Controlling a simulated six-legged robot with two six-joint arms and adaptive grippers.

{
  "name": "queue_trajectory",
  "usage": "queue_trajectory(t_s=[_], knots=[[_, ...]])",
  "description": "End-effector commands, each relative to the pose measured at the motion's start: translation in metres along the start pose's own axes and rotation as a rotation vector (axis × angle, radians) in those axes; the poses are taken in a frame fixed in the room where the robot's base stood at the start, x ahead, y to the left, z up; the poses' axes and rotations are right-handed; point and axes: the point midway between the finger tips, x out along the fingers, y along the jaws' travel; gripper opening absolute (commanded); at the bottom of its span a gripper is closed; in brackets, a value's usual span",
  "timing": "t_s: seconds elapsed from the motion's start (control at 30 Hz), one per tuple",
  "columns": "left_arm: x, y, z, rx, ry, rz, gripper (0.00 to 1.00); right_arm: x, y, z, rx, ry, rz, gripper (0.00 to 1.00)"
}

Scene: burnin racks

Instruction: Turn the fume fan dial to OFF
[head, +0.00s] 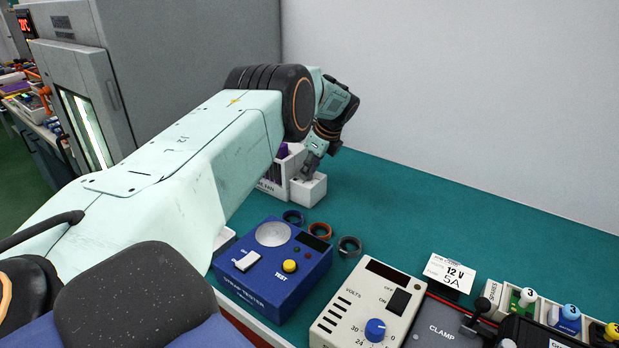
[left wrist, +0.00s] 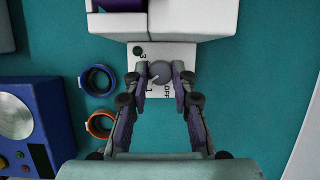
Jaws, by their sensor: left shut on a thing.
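The fume fan unit (head: 309,191) is a white box at the back of the bench, with a purple part beside my gripper. In the left wrist view its sloped white panel (left wrist: 138,88) carries the marks 3, 1 and OFF around a round grey dial (left wrist: 160,70). My left gripper (head: 312,170) reaches down onto the unit from above. In the left wrist view its two fingers (left wrist: 160,78) are shut on the dial, one on each side. The dial's exact setting is hard to tell because the fingers cover part of it. My right gripper is not in view.
A blue strap tester (head: 275,262) and several wrist bands (head: 319,230) stand in front of the unit. A cream power supply (head: 350,313) is at the front. A grey cabinet (head: 140,70) stands at left. The green bench (head: 440,220) is clear at back right.

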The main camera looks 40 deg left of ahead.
Motion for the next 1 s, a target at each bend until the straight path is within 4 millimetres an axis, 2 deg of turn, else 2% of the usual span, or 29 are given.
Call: queue_trajectory(t_s=[0.1, 0.4, 1.0], knots=[[0.002, -0.003, 0.000, -0.049, -0.005, 0.012, 0.00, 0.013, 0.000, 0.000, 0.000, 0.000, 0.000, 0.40], [0.000, -0.003, 0.001, -0.126, -0.007, 0.045, 0.00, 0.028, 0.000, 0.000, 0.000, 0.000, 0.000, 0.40], [-0.002, -0.003, 0.002, -0.150, -0.009, 0.056, 0.00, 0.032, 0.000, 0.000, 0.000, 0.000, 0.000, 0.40]])
